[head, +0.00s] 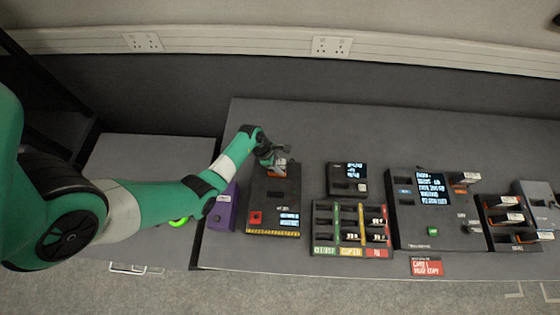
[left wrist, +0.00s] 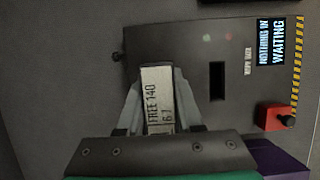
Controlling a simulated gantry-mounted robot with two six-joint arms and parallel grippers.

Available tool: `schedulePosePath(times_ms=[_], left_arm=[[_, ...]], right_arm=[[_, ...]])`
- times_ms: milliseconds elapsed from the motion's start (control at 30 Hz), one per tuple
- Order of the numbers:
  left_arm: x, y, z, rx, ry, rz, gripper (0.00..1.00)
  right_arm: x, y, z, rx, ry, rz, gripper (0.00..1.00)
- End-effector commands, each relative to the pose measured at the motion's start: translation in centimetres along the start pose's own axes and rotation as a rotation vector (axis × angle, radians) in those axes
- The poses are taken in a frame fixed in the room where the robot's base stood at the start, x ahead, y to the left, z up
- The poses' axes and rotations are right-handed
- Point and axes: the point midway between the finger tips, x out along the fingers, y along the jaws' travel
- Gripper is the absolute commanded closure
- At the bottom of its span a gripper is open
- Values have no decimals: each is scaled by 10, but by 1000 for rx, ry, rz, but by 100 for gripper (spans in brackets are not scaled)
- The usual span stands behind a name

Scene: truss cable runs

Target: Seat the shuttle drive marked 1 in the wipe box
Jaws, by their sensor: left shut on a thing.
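The wipe box (head: 262,212) is a dark box with a yellow-black striped front edge, at the left end of the bench. My left gripper (head: 279,163) is shut on a drive (left wrist: 157,98) with a pale label reading roughly "FREE 140" and "6 1". The drive is over the far part of the box, to the side of the slot and apart from it. The drive's lower part is hidden. My right gripper is not in view.
A red button (left wrist: 274,116) stands on the box's front corner. A purple block (head: 222,208) sits left of it. To the right are a sorting rack (head: 351,229), a small screen unit (head: 347,179), a large console (head: 436,210) and a drive rack (head: 508,222).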

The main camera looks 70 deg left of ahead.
Motion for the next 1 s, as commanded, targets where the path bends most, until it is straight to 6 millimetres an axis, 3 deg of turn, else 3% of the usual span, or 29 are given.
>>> schedulePosePath(times_ms=[1000], left_arm=[[11,0,-4,0,-1,1,100]], right_arm=[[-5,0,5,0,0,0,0]])
